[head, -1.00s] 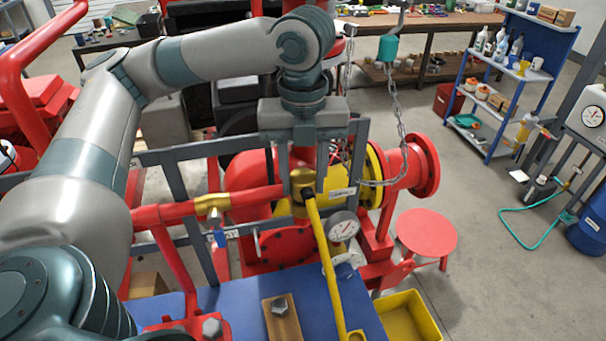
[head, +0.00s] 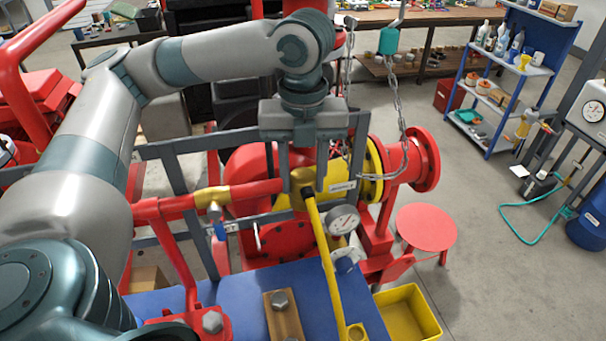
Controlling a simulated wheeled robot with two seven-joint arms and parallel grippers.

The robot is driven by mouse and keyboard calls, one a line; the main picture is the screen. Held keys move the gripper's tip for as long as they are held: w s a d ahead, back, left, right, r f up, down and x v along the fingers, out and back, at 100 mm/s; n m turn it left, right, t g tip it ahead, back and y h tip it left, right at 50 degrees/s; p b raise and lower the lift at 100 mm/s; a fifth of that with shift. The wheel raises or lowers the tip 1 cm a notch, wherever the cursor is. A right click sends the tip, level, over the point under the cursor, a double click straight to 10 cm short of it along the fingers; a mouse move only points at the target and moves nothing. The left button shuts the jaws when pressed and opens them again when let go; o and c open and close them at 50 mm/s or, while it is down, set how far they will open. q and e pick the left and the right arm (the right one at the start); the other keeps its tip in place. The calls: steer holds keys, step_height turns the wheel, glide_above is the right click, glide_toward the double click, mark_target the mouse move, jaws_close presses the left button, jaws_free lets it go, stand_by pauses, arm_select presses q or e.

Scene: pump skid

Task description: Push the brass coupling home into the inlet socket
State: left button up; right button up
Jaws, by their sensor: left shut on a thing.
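My left gripper (head: 303,188) points down, with its two fingers on either side of the brass coupling (head: 302,180). It is shut on the coupling, and the fingers cover part of its sides. A red pipe (head: 255,191) with a brass valve (head: 213,199) runs up to the coupling's left side. The yellow pump body (head: 343,190) lies just behind and to the right. I cannot pick out the inlet socket clearly or tell how deep the coupling sits. My right gripper is not in view.
A long yellow bar (head: 333,265) slants from the coupling towards me across the blue deck (head: 235,290). A pressure gauge (head: 343,220) stands right of the bar. A chain (head: 400,105) hangs near the red flange (head: 425,163). A yellow bin (head: 412,310) and red stool (head: 427,227) stand to the right.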

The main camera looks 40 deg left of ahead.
arm_select(q)
steer(key=o, duration=1.2)
steer(key=shift+r, duration=0.15)
steer(key=shift+r, duration=0.55)
step_height(320, 180, up, 7)
steer(key=b, duration=0.2)
steer(key=shift+b, duration=0.3)
steer(key=shift+r, duration=4.55)
